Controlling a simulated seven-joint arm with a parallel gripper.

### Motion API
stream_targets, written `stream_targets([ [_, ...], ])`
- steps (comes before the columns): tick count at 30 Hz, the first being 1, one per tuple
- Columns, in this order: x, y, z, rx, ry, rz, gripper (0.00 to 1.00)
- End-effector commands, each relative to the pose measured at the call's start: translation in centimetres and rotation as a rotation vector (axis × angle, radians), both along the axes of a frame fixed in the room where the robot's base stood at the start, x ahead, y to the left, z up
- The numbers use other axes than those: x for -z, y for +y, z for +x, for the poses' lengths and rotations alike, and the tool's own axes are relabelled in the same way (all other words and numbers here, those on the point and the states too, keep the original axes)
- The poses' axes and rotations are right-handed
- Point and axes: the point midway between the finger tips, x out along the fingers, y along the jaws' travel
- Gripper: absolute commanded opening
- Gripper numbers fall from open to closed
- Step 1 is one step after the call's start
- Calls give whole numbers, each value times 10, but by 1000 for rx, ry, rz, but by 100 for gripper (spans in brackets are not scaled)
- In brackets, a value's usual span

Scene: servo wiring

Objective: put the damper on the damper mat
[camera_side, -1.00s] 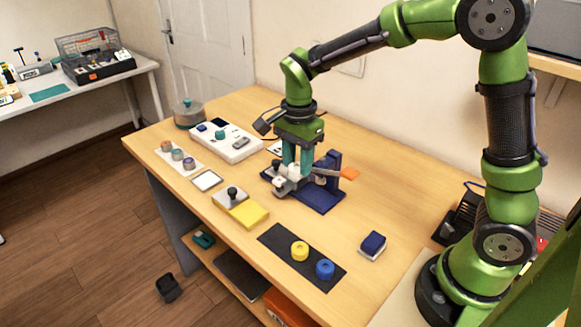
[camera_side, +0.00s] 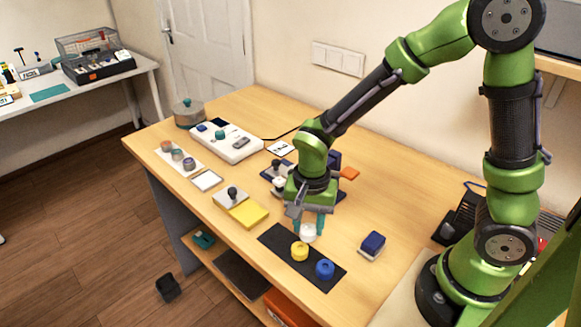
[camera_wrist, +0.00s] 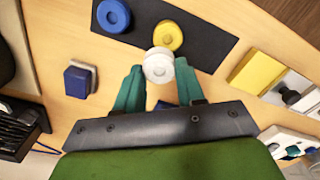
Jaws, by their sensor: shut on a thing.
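The white round damper (camera_side: 308,233) is between the teal fingertips of my gripper (camera_side: 308,229), which is shut on it. It also shows in the wrist view (camera_wrist: 158,66), gripped from both sides. The dark rectangular damper mat (camera_side: 273,237) lies at the front of the table. A yellow round piece (camera_side: 299,251) and a blue round piece (camera_side: 325,268) stand on it. In the side view the damper is at the mat's back edge, behind the yellow piece. I cannot tell its exact height above the mat.
A blue-topped block (camera_side: 373,245) stands right of the mat. A yellow pad (camera_side: 249,213) and a grey plate with a black knob (camera_side: 231,195) lie to the left. The dark blue fixture (camera_side: 333,159), with an orange tab (camera_side: 349,173), is behind my gripper.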

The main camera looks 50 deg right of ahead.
Motion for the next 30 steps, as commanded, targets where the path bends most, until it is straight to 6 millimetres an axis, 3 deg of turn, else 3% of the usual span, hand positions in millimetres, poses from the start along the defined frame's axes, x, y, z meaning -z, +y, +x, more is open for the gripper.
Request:
stream_targets([
  [1,2,4,15,0,0,0,9],
  [6,5,15,49,1,1,-1,9],
  [14,7,22,73,2,0,0,9],
  [21,40,22,73,1,2,0,9],
  [30,42,22,73,1,0,0,9],
])
